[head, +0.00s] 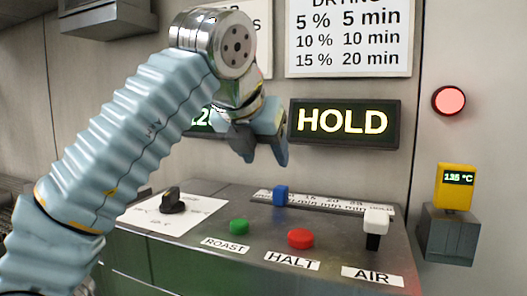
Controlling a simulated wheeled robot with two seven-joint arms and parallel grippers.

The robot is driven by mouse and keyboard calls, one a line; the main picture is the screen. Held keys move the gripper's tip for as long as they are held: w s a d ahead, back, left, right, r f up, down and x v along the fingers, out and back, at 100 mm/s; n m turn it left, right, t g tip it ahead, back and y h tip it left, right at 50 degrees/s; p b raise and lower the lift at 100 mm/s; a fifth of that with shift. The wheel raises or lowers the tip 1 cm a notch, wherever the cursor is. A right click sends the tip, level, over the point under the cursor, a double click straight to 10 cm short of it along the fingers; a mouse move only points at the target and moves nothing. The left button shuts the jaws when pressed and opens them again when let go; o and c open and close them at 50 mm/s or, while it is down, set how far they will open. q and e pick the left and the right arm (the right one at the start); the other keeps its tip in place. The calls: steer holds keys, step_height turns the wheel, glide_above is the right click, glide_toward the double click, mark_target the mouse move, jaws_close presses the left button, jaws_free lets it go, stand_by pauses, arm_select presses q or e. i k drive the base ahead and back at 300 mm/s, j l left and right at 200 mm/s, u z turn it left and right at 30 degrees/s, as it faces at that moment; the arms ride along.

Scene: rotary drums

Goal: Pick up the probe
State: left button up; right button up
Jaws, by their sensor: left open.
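The probe (455,189) is a yellow unit with a dark display reading what looks like 135 °C. It stands upright in a grey holder (449,232) on the wall at the far right, and its lower part is hidden in the holder. My left gripper (264,158) is open and empty, pointing down above the back of the control panel. It is well to the left of the probe, apart from it. My right gripper is not in view.
The grey panel (340,240) carries a black knob (172,200), a green button (239,227), a red button (301,238), a blue slider (280,196) and a white-topped AIR lever (376,222). A HOLD display (344,122) and a red lamp (449,100) are on the wall.

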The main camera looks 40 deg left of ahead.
mark_target(455, 186)
steer(key=k+l, duration=0.2)
steer(key=k, duration=0.3)
steer(key=k+l, duration=0.15)
steer(key=k, duration=0.3)
steer(key=k+l, duration=0.2)
steer(key=k, duration=0.3)
